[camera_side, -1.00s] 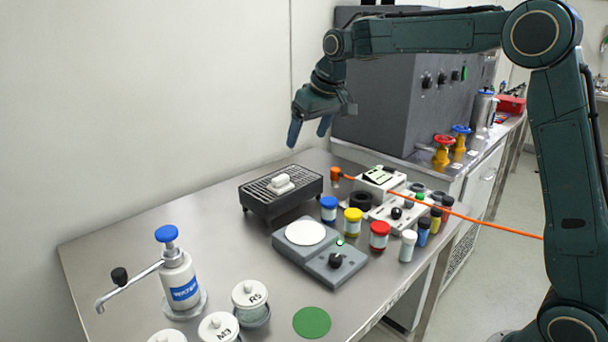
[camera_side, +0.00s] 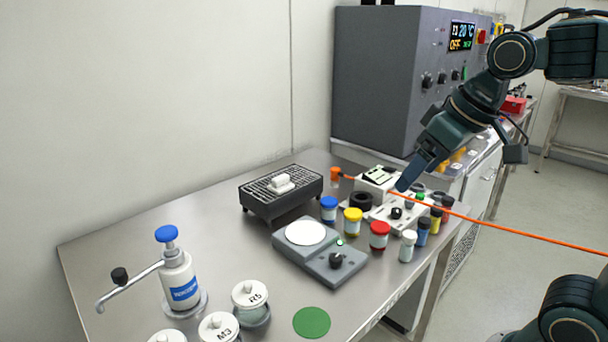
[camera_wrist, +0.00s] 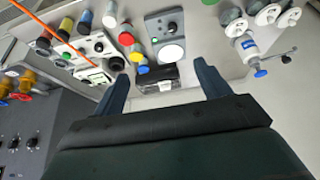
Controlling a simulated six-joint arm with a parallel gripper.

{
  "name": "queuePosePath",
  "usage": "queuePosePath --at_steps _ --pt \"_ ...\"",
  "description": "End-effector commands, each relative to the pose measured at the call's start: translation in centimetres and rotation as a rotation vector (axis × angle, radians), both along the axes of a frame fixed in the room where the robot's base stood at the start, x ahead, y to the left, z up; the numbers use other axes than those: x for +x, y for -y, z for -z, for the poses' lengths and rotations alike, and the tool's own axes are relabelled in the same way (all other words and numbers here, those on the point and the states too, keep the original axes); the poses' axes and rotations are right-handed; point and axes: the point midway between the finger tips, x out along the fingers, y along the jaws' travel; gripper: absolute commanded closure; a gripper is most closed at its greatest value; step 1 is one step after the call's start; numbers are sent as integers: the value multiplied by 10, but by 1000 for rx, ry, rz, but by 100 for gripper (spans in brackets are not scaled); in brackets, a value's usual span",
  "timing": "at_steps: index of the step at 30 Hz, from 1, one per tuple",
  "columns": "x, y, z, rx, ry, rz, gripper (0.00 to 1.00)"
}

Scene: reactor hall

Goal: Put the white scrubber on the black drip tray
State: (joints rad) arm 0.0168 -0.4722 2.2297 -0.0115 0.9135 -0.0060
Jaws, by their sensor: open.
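The white scrubber (camera_side: 281,182) rests on the slatted top of the black drip tray (camera_side: 262,205), at the back of the steel bench in the side view. My gripper (camera_side: 404,186) is well to the right of the tray, above the bench's right part, and apart from the scrubber. In the wrist view my gripper's two fingers (camera_wrist: 158,82) are spread with nothing between them. The black drip tray (camera_wrist: 163,75) shows beyond the fingers there, and the scrubber on it is too small to make out clearly.
A scale with a white plate (camera_side: 306,232) stands in front of the tray. Several capped jars (camera_side: 379,235) stand to its right. An orange cable (camera_side: 500,231) crosses the bench's right edge. A blue-topped pump bottle (camera_side: 180,278) stands at left. A grey cabinet (camera_side: 400,85) stands behind.

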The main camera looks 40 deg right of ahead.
Motion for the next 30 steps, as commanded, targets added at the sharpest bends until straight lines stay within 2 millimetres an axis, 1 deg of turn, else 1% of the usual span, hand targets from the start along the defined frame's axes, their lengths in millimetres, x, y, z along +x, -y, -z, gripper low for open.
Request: queuePosePath --at_steps 1,6,9,12,17,30 --pt "-15 -1 5 0 6 0 25" --pt "-53 -2 26 1 15 0 25" --pt "-69 -2 36 1 19 0 25" --pt "-79 -2 43 1 20 0 25" --pt "-84 -2 48 1 21 0 25" --pt "-84 -2 48 1 21 0 25"
